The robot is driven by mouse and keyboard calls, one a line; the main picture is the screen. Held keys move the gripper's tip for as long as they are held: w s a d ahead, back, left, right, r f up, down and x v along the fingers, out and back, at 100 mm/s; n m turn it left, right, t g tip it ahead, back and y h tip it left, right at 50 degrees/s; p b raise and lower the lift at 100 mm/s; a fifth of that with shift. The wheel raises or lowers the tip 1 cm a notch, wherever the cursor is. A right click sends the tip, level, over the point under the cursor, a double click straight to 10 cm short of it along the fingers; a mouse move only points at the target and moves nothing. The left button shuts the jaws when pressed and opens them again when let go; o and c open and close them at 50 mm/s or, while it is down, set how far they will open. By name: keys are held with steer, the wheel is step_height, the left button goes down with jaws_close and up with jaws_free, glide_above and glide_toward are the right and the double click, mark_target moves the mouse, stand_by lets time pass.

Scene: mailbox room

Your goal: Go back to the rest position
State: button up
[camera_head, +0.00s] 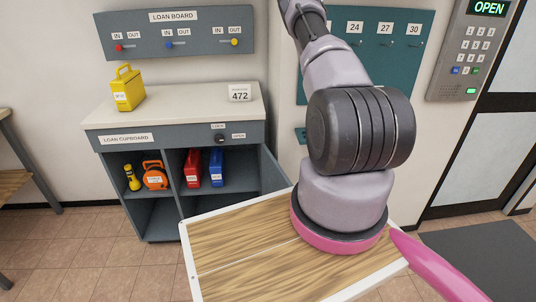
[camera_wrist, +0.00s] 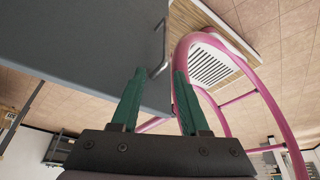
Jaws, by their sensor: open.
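My gripper (camera_wrist: 160,78) shows in the wrist view, with two green fingers apart and nothing between them. A large grey panel (camera_wrist: 85,45) with a metal handle (camera_wrist: 160,50) lies beyond the fingers on the left; I cannot tell whether the fingers are clear of it. In the head view my arm rises past the wall and leaves at the top edge, so the gripper is hidden there. My pink frame and wood-topped base show in both views.
The loan cupboard (camera_head: 130,140) stands open against the wall, with a yellow case (camera_head: 127,90) and a 472 card (camera_head: 240,93) on top. Its shelves hold an orange reel (camera_head: 155,175), red case (camera_head: 193,168) and blue case (camera_head: 217,168). A keypad (camera_head: 472,60) reads OPEN. Floor (camera_head: 70,245) is clear at left.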

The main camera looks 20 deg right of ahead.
steer(key=w+d+r+m+t+h, duration=0.25)
steer(key=w+r+m, duration=0.25)
steer(key=w+r, duration=0.5)
steer(key=w+d+r+m+t+h, duration=0.1)
steer(key=w+r+m+t+h, duration=0.25)
steer(key=w+r, duration=0.65)
step_height(320, 180, up, 13)
steer(key=a+m+t, duration=0.1)
steer(key=m, duration=0.5)
steer(key=s+a+r+m+t, duration=0.1)
steer(key=s+a+r+m, duration=0.25)
steer(key=r, duration=0.35)
steer(key=s+a+r+m, duration=0.3)
steer(key=a+r+m, duration=0.1)
steer(key=r, duration=0.4)
steer(key=s+a+r+m+y, duration=0.2)
steer(key=s+a+r+m, duration=0.1)
steer(key=s+a, duration=0.4)
steer(key=s+a+r+m+t+y, duration=0.1)
steer(key=s+a+r+m+y, duration=0.1)
steer(key=s+a+r, duration=0.3)
steer(key=s+a, duration=0.2)
steer(key=shift+s+a+r+m, duration=0.25)
steer(key=shift+a+r+m, duration=0.15)
steer(key=shift+d, duration=0.1)
